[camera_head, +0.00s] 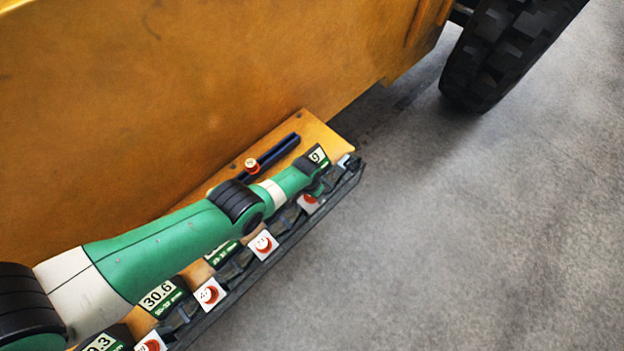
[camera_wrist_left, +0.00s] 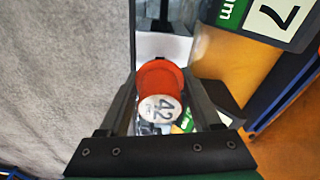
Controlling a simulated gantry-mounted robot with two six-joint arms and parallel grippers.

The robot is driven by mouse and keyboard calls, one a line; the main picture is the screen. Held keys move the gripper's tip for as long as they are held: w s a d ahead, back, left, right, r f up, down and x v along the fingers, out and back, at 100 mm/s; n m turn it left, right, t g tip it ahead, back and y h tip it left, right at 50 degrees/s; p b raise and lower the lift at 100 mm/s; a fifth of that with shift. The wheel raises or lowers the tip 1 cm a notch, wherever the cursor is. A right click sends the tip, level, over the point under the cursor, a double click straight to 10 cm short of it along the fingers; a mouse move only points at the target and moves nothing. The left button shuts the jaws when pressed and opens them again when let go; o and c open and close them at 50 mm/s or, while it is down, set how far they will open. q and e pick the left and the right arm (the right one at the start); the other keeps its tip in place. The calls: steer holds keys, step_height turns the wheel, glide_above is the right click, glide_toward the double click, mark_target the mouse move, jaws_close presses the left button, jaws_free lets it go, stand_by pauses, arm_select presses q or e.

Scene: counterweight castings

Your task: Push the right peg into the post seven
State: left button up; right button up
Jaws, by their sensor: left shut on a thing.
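My left gripper (camera_wrist_left: 160,82) is shut on a red peg (camera_wrist_left: 158,78) with a white end face marked 42. It holds the peg over the row of stations, near a white plate (camera_wrist_left: 165,45). A green and white sign with a 7 (camera_wrist_left: 285,14) stands beside it at upper right in the left wrist view. In the head view my left gripper (camera_head: 316,186) is at the far right end of the row, and its grip is partly hidden there. Another red peg with a white top (camera_head: 251,164) stands by the blue rail (camera_head: 272,156). My right gripper is not in view.
Several white cards with red rings (camera_head: 263,245) and numbered signs (camera_head: 158,296) line the dark rack (camera_head: 287,240). The large orange machine side (camera_head: 180,90) rises behind. A black tyre (camera_head: 505,50) is at upper right. The grey floor (camera_head: 450,240) is clear.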

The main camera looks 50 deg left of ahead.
arm_select(q)
steer(key=shift+f, duration=0.15)
steer(key=shift+f+b, duration=0.35)
steer(key=shift+b, duration=0.15)
steer(key=shift+f+b, duration=0.4)
steer(key=shift+b, duration=0.05)
steer(key=o, duration=1.5)
steer(key=shift+c, duration=0.2)
